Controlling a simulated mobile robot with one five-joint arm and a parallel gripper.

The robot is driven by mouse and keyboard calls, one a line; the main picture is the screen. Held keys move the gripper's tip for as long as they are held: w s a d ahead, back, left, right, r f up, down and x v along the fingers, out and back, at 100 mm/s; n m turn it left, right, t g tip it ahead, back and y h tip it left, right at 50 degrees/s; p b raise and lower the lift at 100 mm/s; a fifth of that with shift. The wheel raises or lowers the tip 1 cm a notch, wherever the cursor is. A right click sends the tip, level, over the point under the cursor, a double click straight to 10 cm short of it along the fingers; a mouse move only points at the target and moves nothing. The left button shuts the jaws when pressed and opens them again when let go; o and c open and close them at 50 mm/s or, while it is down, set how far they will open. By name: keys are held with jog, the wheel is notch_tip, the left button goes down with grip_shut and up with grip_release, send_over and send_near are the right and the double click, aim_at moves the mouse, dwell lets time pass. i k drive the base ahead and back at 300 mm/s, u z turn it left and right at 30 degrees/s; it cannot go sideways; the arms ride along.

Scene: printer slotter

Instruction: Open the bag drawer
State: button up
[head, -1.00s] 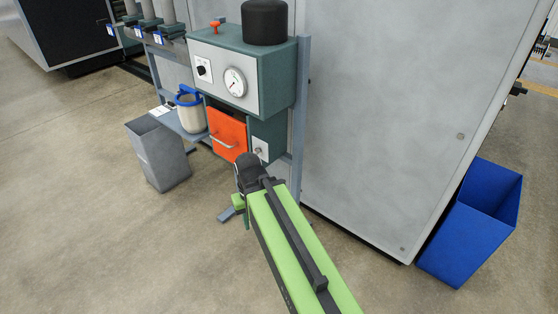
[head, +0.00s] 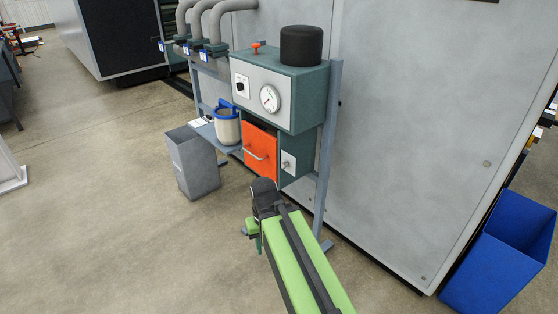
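The bag drawer is an orange front (head: 259,150) with a pale bar handle (head: 255,153), set low in the teal machine (head: 275,90) under its gauge panel. The drawer front appears closed, flush with the housing. My gripper (head: 247,231) is at the far end of my green arm, in front of and below the drawer, apart from the handle. Its fingers are small and partly hidden behind the dark wrist, so I cannot tell whether they are open.
A grey bin (head: 194,162) stands on the floor left of the machine. A white container with a blue rim (head: 228,127) sits on a side shelf. A large grey cabinet (head: 410,130) fills the right, with a blue bin (head: 500,250) beside it.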

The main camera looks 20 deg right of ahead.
aim_at(260, 148)
jog(key=z, duration=0.05)
jog(key=i, duration=0.75)
jog(key=u, duration=0.85)
jog(key=i, duration=0.85)
jog(key=u, duration=0.95)
jog(key=k, duration=0.95)
jog(key=u, duration=0.05)
